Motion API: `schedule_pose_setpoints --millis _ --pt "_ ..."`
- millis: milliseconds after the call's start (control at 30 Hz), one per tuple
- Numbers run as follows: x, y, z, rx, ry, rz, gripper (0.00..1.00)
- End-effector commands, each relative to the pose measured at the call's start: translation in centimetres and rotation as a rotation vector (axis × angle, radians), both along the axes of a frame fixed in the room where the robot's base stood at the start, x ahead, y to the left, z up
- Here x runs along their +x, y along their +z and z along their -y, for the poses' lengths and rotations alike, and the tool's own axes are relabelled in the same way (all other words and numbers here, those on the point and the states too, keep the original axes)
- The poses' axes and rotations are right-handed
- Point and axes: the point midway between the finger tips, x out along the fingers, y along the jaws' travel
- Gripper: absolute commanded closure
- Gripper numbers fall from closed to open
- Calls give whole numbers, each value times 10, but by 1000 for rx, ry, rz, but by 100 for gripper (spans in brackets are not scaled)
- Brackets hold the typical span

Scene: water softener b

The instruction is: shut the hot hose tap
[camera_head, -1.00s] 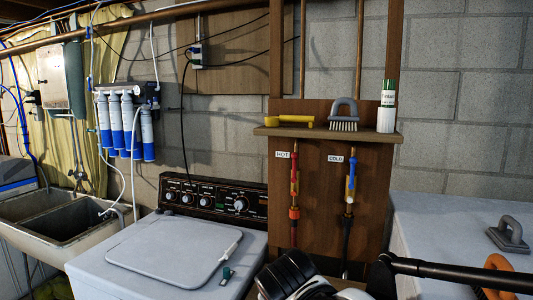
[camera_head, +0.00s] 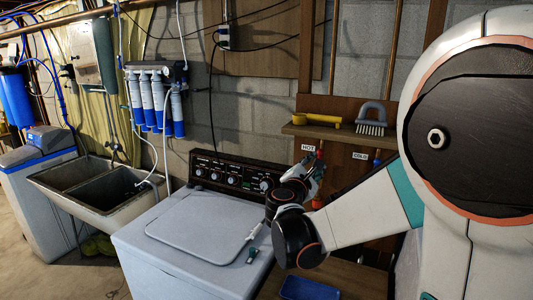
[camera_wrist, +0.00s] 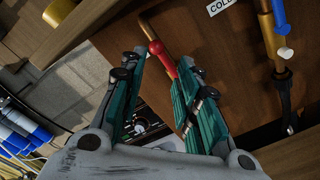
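The hot hose tap shows a red handle (camera_wrist: 163,60) in the wrist view, on a copper pipe against the wooden panel. In the head view a bit of its red part (camera_head: 319,154) shows below the HOT label (camera_head: 308,147); my arm hides most of it. My gripper (camera_wrist: 162,64) is open, with its teal fingers on either side of the red handle. The handle is near the fingertips, closer to the right finger; I cannot tell whether they touch. In the head view my gripper (camera_head: 317,178) is in front of the panel.
The cold tap's blue handle (camera_wrist: 279,16) is close on the right in the wrist view. A wooden shelf (camera_head: 345,135) above the taps holds a yellow tool (camera_head: 318,119) and a brush (camera_head: 370,121). The washing machine (camera_head: 185,240) stands to the left.

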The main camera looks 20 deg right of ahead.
Motion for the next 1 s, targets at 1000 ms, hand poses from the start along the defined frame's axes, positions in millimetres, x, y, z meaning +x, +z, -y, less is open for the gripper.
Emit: schedule_pose_setpoints --millis 1000 --pt "58 5 61 -42 2 -15 62"
